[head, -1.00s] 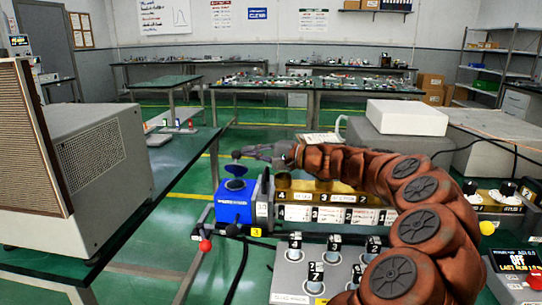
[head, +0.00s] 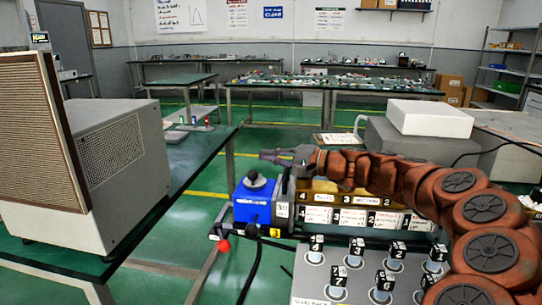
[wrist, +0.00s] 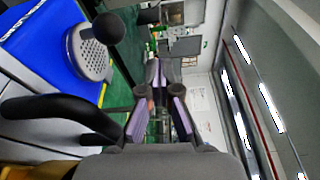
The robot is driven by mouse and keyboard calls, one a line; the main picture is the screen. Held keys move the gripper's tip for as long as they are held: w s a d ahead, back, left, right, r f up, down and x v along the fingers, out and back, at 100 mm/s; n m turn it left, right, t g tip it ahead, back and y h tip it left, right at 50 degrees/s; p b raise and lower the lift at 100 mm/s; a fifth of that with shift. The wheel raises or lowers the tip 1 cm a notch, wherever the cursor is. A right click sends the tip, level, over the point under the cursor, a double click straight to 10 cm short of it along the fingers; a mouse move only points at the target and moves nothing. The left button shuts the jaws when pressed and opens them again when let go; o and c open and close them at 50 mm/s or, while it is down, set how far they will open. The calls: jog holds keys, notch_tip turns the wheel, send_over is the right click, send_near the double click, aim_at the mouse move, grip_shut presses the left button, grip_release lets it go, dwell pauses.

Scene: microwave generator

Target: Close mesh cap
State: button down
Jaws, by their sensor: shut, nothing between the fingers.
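The mesh cap is a round grey perforated disc (wrist: 92,53) with a black ball knob (wrist: 108,28), at the upper left of the wrist view. It appears to lie flat on the blue box (wrist: 50,38). In the head view the black knob (head: 254,180) sits low on top of the blue box (head: 252,207); the mesh is too small to make out there. My gripper (head: 270,156) is shut and empty, just above and beyond the box, apart from the knob. In the wrist view its fingers (wrist: 158,78) point past the cap, which is to their left.
A yellow rack with numbered white labels (head: 352,217) adjoins the box on the right, under my arm. A panel of numbered knobs (head: 340,282) is in front. A red ball-ended lever (head: 223,245) stands at left. A large beige unit (head: 115,165) fills the left table.

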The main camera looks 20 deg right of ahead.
jog(key=s+d+p, duration=0.1)
jog(key=s+d, duration=0.1)
jog(key=d, duration=0.1)
jog(key=s+d, duration=0.2)
jog(key=d, duration=0.1)
jog(key=s+d+r+p, duration=0.1)
jog(key=s+d, duration=0.1)
jog(key=d, duration=0.2)
jog(key=shift+s+p, duration=0.15)
jog(key=shift+p, duration=0.2)
jog(key=shift+s+a, duration=0.1)
jog(key=shift+a, duration=0.05)
